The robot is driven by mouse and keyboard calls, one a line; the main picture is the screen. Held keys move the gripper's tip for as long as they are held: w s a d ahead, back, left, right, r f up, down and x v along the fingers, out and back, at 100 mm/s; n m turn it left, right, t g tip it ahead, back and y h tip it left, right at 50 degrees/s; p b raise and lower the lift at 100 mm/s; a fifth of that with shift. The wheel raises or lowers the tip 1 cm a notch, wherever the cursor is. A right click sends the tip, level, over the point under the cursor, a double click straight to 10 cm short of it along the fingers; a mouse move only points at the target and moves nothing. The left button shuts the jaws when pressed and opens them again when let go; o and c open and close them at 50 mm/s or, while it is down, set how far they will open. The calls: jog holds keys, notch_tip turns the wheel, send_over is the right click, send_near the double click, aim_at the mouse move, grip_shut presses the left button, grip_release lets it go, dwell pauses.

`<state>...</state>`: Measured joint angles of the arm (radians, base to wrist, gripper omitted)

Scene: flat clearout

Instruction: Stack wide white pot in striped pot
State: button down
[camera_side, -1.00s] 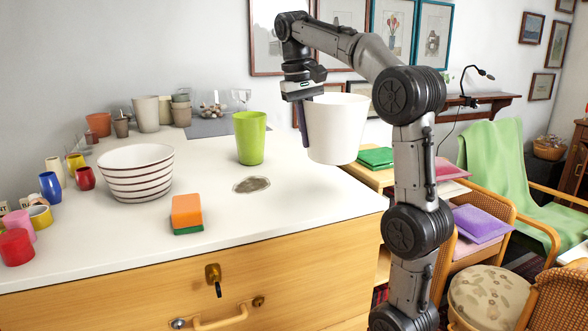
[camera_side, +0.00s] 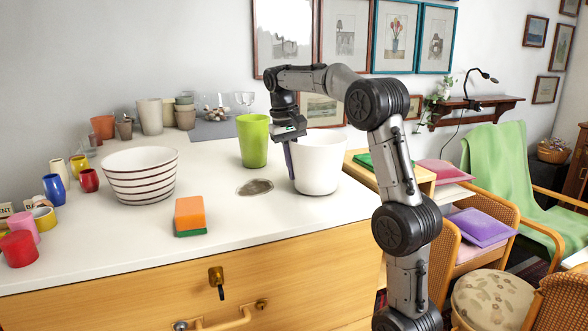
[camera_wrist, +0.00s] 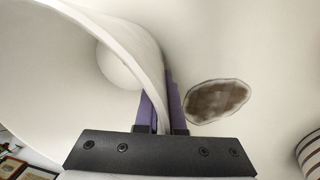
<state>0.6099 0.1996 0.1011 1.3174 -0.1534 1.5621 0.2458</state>
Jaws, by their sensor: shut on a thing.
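The wide white pot (camera_side: 321,163) is upright at the right end of the white top, low over it or resting on it; I cannot tell which. My gripper (camera_side: 291,160) is shut on its left wall, with one purple finger outside. In the wrist view my gripper (camera_wrist: 162,112) pinches the rim of the white pot (camera_wrist: 152,62), whose inside opens to the left. The striped pot (camera_side: 140,178), white with dark bands, stands upright and open on the left of the top. Its edge also shows in the wrist view (camera_wrist: 309,150).
A green cup (camera_side: 253,141) stands between the two pots, towards the back. A dark stain or flat patch (camera_side: 256,187) and an orange and green sponge (camera_side: 190,216) lie in front. Small cups and jars, such as a blue vase (camera_side: 53,189), crowd the left.

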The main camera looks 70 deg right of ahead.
jog(key=shift+f, duration=0.15)
jog(key=c, duration=1)
grip_release()
jog(key=r, duration=0.4)
jog(key=w+r, duration=0.1)
jog(key=r, duration=0.1)
jog(key=shift+a+r, duration=0.1)
jog(key=shift+a, duration=0.25)
jog(key=shift+o, duration=0.4)
jog(key=shift+r, duration=0.55)
